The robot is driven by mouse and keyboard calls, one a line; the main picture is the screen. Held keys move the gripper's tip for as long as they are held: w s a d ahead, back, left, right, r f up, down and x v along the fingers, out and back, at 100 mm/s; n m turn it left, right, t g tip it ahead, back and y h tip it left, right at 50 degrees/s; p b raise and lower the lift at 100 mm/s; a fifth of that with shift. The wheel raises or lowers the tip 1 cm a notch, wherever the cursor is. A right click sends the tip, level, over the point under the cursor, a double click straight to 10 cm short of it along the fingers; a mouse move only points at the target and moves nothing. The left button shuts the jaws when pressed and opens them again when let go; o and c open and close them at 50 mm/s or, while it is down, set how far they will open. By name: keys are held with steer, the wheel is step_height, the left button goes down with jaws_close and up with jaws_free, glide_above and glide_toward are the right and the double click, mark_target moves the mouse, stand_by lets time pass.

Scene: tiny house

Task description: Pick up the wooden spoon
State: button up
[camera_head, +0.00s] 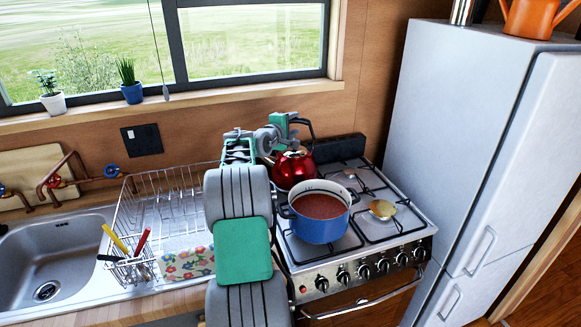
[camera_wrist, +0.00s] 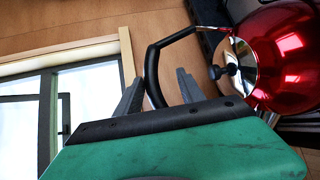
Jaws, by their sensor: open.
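No wooden spoon can be made out with certainty. A yellowish, spoon-like item (camera_head: 382,209) lies on the right front of the stove, and a smaller brownish item (camera_head: 350,173) lies behind it; both are too small to name surely. My gripper (camera_wrist: 159,78) is open in the wrist view. The black handle of the red kettle (camera_wrist: 285,60) shows between its fingers; I cannot tell whether they touch. In the head view, my arm reaches up beside the kettle (camera_head: 293,169), and the fingertips are not clear.
A blue pot (camera_head: 320,228) of red soup stands on the stove (camera_head: 385,250), near my arm. A wire dish rack (camera_head: 160,205) with colored-handled utensils and a sink (camera_head: 45,262) are at left. A tall fridge (camera_head: 450,130) stands at right. The window wall is behind.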

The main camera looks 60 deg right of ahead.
steer(key=d, duration=0.2)
steer(key=d+p, duration=0.1)
steer(key=d, duration=0.1)
steer(key=shift+w+d+f, duration=0.1)
steer(key=shift+f, duration=0.1)
steer(key=shift+c, duration=0.6)
jaws_close()
stand_by(0.5)
steer(key=shift+r, duration=0.4)
